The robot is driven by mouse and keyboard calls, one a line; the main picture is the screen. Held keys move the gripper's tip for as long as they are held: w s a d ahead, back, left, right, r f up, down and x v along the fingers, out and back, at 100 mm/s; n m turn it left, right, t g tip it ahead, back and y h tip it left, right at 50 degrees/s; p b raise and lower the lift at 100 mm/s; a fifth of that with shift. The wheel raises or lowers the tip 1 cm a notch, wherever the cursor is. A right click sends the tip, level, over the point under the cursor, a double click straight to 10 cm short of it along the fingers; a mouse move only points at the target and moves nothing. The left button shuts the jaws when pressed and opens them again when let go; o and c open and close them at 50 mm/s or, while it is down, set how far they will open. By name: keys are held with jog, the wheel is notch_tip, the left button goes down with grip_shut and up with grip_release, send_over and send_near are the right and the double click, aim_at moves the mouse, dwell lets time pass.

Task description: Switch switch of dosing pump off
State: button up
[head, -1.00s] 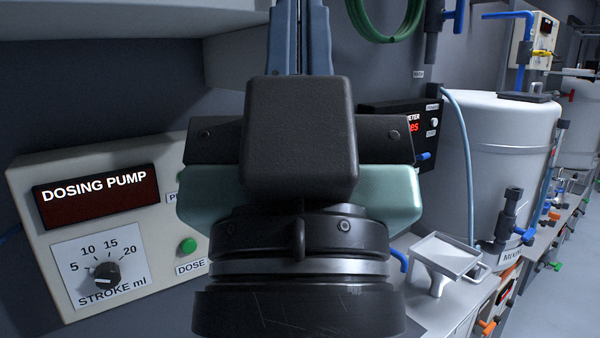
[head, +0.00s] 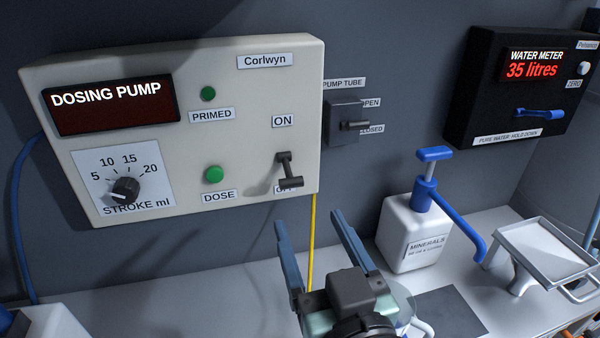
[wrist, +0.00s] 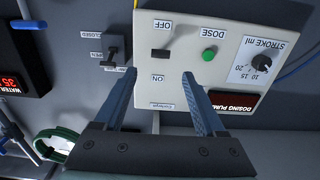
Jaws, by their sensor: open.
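The dosing pump (head: 240,95) is a cream wall box, also in the wrist view (wrist: 225,55), upside down. Its dark switch (head: 288,170) sits between the ON label and the OFF label. In the head view its crossbar hangs low and partly covers OFF. In the wrist view the switch (wrist: 160,54) shows as a dark bar between the labels, so I cannot tell its setting for sure. My gripper (head: 308,220) is open and empty, below the switch in the head view. In the wrist view the gripper's fingertips (wrist: 159,73) lie either side of the switch's line, apparently touching nothing.
A pump tube valve (head: 345,123) is on the wall right of the box. A white minerals bottle (head: 410,235) with a blue pump top, a tray (head: 545,250) and a black water meter (head: 520,90) stand farther right. The stroke dial (head: 125,190) is at the box's left.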

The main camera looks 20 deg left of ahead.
aim_at(293, 184)
jog(key=p+x, duration=0.2)
jog(key=x, duration=0.8)
jog(key=shift+w+a, duration=0.3)
jog(key=shift+a, duration=0.05)
grip_shut()
